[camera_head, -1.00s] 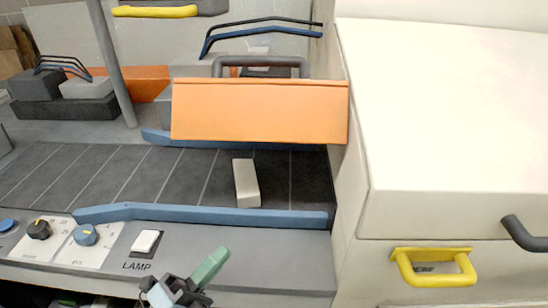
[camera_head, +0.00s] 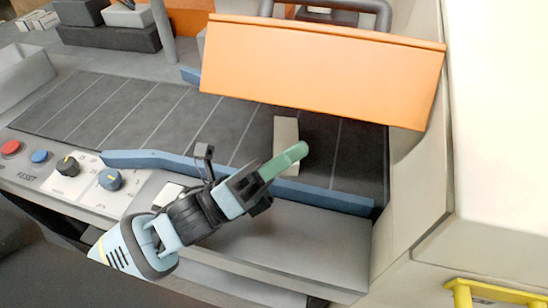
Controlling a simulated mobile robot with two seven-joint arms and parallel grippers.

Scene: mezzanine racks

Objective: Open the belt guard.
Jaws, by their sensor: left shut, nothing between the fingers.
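The belt guard is an orange panel (camera_head: 320,68), slanted over the right part of the dark belt (camera_head: 110,110), with a clear gap below its lower edge. A dark grey bar handle (camera_head: 345,8) shows behind its top edge. My left gripper (camera_head: 290,160) has green fingertips and is shut and empty. It is in front of and below the guard, over the blue front rail, and looks apart from the guard. A pale block (camera_head: 286,132) on the belt is partly hidden behind the fingertips. My right gripper is not in view.
A blue rail (camera_head: 345,197) edges the belt's front. The control panel has a red button (camera_head: 10,148), a blue button (camera_head: 39,157) and knobs (camera_head: 110,180). A large cream housing (camera_head: 505,130) with a yellow handle (camera_head: 490,293) stands at right.

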